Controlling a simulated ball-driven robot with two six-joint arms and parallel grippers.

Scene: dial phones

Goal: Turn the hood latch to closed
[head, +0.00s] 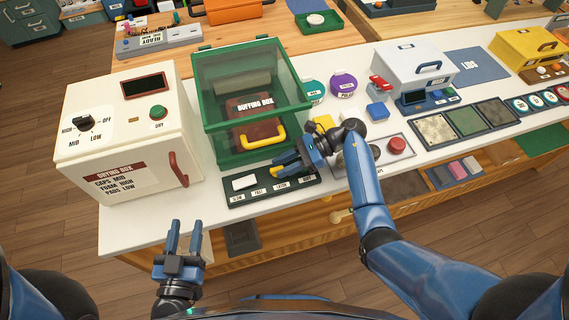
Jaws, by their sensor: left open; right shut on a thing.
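The buffing box (215,157) is a green-framed case with a clear hood (222,85) on the white counter. A dark red case with a yellow handle (264,140) shows inside it. My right gripper (283,166) is at the box's lower front edge, shut on a small yellow piece (277,173) that looks like the hood latch. The fingers partly cover it, so its turn position cannot be told. My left gripper (185,238) is open and empty, fingers pointing up, in front of the counter's edge and away from the box.
A dark labelled strip (245,197) with a white block lies just below the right gripper. The white drying box (118,130) stands to the left. A red button (396,146) and a white case (410,65) are to the right. Free room lies before the counter.

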